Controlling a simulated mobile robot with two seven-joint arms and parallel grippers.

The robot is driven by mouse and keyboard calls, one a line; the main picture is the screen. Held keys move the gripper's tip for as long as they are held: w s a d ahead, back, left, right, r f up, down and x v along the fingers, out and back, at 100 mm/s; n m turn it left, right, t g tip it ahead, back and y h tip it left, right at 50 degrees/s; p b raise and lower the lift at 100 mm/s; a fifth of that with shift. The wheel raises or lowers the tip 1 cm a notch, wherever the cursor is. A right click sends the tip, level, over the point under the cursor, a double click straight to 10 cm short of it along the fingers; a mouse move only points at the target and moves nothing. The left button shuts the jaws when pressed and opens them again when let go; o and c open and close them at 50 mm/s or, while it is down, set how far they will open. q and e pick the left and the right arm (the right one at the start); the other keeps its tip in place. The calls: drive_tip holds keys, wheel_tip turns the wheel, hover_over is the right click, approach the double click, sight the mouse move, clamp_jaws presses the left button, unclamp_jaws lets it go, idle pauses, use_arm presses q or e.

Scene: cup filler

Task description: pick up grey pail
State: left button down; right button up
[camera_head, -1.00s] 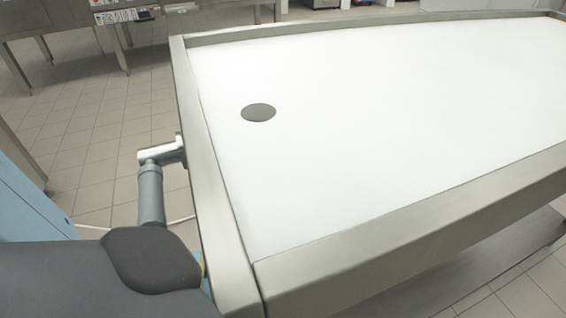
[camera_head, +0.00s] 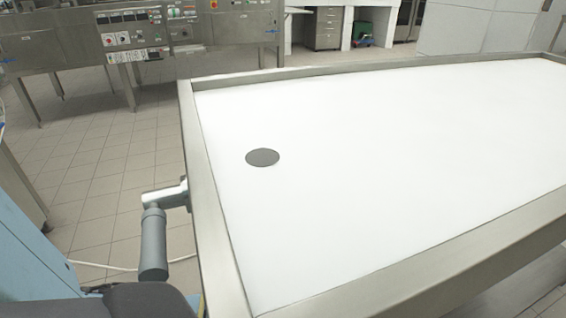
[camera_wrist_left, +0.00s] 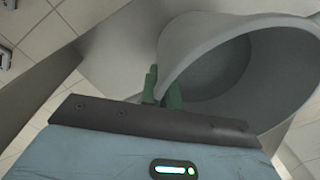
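The grey pail (camera_wrist_left: 215,65) fills the right part of the left wrist view, with its wide mouth facing the camera. My left gripper (camera_wrist_left: 162,88) has green fingers close together at the pail's near rim. One finger is inside the wall and one outside, with the wall between them. The pail's lower part is out of frame. Neither the pail nor my left gripper shows in the head view. My right gripper is in neither view.
A large white-topped table (camera_head: 390,150) with a raised metal rim carries only a flat dark disc (camera_head: 262,157). Metal cabinets (camera_head: 150,40) stand at the back left. Tiled floor between is clear.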

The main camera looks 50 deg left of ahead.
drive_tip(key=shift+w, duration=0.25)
use_arm(q)
drive_tip(key=shift+w, duration=0.1)
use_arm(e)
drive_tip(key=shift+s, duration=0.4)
use_arm(q)
drive_tip(key=shift+r+p, duration=0.35)
drive_tip(key=shift+r, duration=0.3)
wheel_tip(320, 180, up, 8)
drive_tip(key=p, duration=0.4)
drive_tip(key=shift+f, duration=0.1)
drive_tip(key=shift+r, duration=0.55)
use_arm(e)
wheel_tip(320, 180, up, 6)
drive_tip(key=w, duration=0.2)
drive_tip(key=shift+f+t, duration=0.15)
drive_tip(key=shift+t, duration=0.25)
